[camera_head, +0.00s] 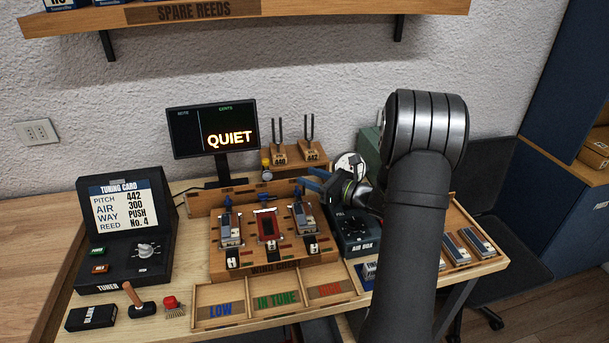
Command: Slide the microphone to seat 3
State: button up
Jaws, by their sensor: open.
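A small upright piece with a yellow top and a round grey part (266,168) stands behind the wind chest, left of the tuning forks. It may be the microphone, but it is too small to be sure. The wooden wind chest (245,262) has three places in a row: a metal-and-blue reed unit (229,230) at left, a dark red one (267,226) in the middle and another reed unit (302,218) at right. Seat numbers are not readable. My gripper (311,180) is open, with blue fingers pointing left above the chest's back right, to the right of the yellow-topped piece.
A monitor (212,128) reading QUIET stands behind. Two tuning forks (295,150) rise close behind my gripper. The air box (355,235) is right of the chest. The tuner (122,235) is at left, and a sorting tray (273,300) lies in front.

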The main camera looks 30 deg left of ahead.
aim_at(266, 173)
jog(key=a, duration=1.8)
jog(key=shift+a+f, duration=0.1)
jog(key=shift+f, duration=0.15)
grip_shut()
